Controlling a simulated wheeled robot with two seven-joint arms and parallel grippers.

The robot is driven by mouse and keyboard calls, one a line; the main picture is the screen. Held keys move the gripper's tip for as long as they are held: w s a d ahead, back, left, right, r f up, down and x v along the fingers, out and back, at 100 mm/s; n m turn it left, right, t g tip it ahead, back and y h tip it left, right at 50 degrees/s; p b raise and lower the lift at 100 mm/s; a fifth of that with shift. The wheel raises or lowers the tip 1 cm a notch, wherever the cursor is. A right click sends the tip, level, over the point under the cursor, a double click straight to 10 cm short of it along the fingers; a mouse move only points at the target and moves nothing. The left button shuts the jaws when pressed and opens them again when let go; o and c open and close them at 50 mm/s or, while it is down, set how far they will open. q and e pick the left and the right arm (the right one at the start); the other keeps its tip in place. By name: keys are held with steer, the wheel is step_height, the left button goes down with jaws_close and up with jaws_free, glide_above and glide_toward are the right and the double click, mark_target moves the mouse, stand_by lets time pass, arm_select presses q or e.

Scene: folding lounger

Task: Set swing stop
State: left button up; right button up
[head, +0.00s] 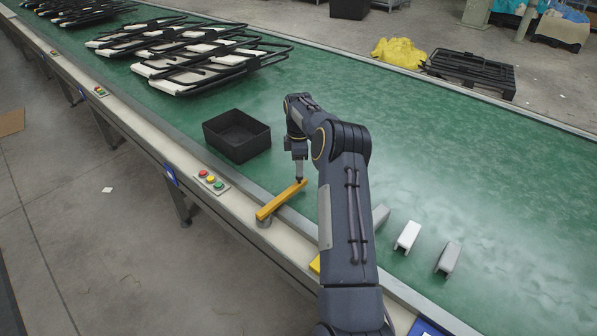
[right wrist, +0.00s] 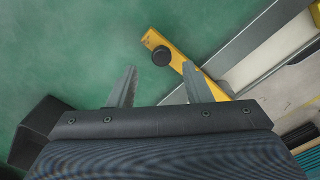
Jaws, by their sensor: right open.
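The swing stop is a yellow bar (head: 280,200) at the near edge of the green conveyor, with one end on the metal rail and the other over the belt. In the right wrist view the yellow bar (right wrist: 185,66) runs diagonally and has a round black knob (right wrist: 162,56) near its belt end. My right gripper (head: 299,181) is over that belt end. In the wrist view my right gripper (right wrist: 159,67) is open, with the knob at or just beyond the gap between its fingertips. Whether the fingers touch it cannot be told. My left gripper is not in view.
A black open bin (head: 237,136) stands on the belt left of my arm. Several grey and white channel pieces (head: 408,236) lie on the belt to the right. A button panel (head: 211,181) sits on the rail. Folded lounger frames (head: 205,62) lie farther back.

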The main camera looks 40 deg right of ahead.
steer(key=shift+r, duration=2)
steer(key=shift+a, duration=0.1)
